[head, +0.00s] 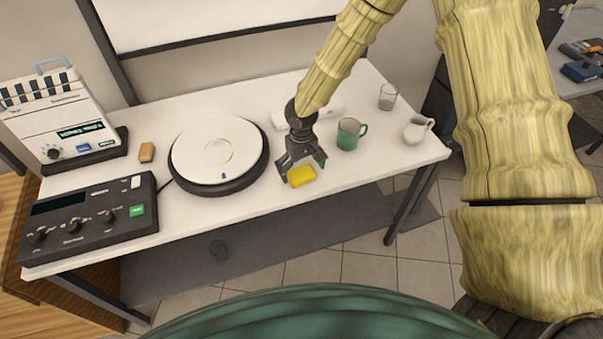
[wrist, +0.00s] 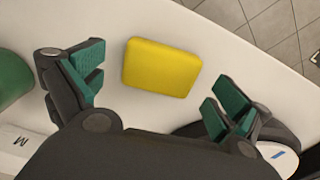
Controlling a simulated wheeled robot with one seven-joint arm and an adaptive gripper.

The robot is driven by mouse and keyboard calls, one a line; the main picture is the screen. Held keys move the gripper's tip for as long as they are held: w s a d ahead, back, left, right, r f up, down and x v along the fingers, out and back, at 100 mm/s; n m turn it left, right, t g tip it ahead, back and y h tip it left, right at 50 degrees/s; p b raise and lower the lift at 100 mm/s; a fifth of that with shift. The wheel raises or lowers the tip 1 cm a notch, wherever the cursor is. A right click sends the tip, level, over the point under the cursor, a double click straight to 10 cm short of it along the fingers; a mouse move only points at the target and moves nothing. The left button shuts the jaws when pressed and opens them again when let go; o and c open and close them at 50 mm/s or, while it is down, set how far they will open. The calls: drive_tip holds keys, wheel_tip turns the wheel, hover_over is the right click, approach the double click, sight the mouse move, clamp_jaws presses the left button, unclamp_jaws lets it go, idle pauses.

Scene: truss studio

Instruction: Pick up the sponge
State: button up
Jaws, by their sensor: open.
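The yellow sponge (head: 301,176) lies on the white table near its front edge. In the wrist view the sponge (wrist: 161,68) is a rounded yellow block, seen from above, beyond and between the open fingers. My gripper (head: 302,168) is open and points down at the sponge, its fingers close around it in the head view. In the wrist view my gripper (wrist: 160,92) shows green finger pads on both sides, apart from the sponge. Nothing is held.
A white round turntable device (head: 216,150) stands left of the sponge. A green mug (head: 348,134), a glass (head: 387,96) and a white pitcher (head: 417,129) stand to the right. A control box (head: 88,217) and a small orange-brown block (head: 147,152) are further left.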

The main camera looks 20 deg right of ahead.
drive_tip(key=shift+f, duration=1)
drive_tip(key=c, duration=0.8)
drive_tip(key=shift+r, duration=0.15)
drive_tip(key=shift+r, duration=0.5)
drive_tip(key=shift+s+a+r+b, duration=0.1)
drive_tip(key=shift+s+r+b, duration=0.1)
drive_tip(key=shift+r+b, duration=0.3)
drive_tip(key=shift+s+a+r+b, duration=0.1)
drive_tip(key=shift+s+r+b, duration=0.05)
drive_tip(key=shift+r+b, duration=0.35)
drive_tip(key=s+a+b, duration=0.1)
drive_tip(key=s+a, duration=0.1)
drive_tip(key=s, duration=0.2)
drive_tip(key=s+a+r+b, duration=0.1)
drive_tip(key=s+b, duration=0.1)
drive_tip(key=s, duration=0.3)
drive_tip(key=s+a+b, duration=0.1)
drive_tip(key=s+a, duration=0.1)
drive_tip(key=s, duration=0.3)
drive_tip(key=shift+s+a+r, duration=0.1)
drive_tip(key=shift+a+r, duration=0.25)
